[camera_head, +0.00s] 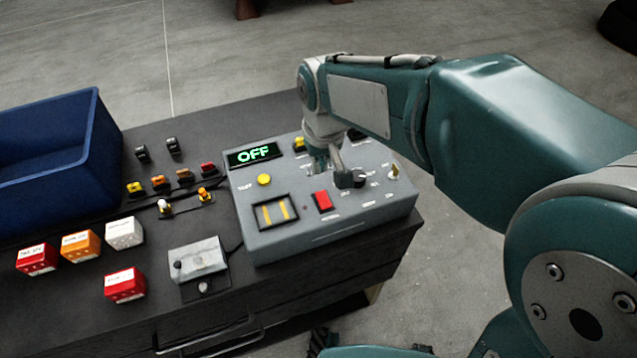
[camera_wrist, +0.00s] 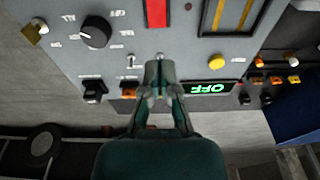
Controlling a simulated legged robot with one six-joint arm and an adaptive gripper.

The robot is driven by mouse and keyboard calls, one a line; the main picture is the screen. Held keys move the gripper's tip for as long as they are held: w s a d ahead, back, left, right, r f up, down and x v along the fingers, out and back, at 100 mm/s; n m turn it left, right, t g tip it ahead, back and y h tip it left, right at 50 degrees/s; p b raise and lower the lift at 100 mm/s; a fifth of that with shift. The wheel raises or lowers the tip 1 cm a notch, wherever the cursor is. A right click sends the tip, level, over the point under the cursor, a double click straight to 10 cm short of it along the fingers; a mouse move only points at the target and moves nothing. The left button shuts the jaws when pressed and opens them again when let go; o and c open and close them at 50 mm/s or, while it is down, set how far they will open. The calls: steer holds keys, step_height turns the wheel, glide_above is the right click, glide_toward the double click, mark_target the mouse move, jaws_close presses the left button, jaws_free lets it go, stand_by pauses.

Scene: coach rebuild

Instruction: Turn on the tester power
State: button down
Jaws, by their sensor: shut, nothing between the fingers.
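The tester is a grey box (camera_head: 340,235) on the dark bench. Its display (camera_head: 253,155) reads OFF in green; it appears upside down in the wrist view (camera_wrist: 209,97). The tester's top carries a red switch (camera_head: 322,201), a yellow button (camera_head: 264,180) and a dark knob (camera_wrist: 96,33). A small metal toggle (camera_wrist: 131,61) stands between the knob and my gripper in the wrist view. My gripper (camera_wrist: 160,66) is shut and empty, with its fingertips over the panel beside the display. Whether the tips touch the panel or a switch is unclear, and they hide what lies beneath.
A blue bin (camera_head: 60,150) stands at the left. Several small connectors lie between bin and tester. Red, orange and white labelled blocks (camera_head: 123,232) and a small grey box (camera_head: 198,258) sit at the front.

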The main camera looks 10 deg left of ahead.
mark_target(322, 196)
steer(key=f, duration=0.7)
steer(key=shift+w, duration=0.4)
steer(key=shift+a+f, duration=0.15)
steer(key=shift+f, duration=0.2)
steer(key=shift+w+f+g, duration=0.1)
steer(key=shift+f+g, duration=0.1)
steer(key=shift+g, duration=0.1)
steer(key=shift+s+d+r, duration=0.4)
steer(key=shift+s, duration=0.2)
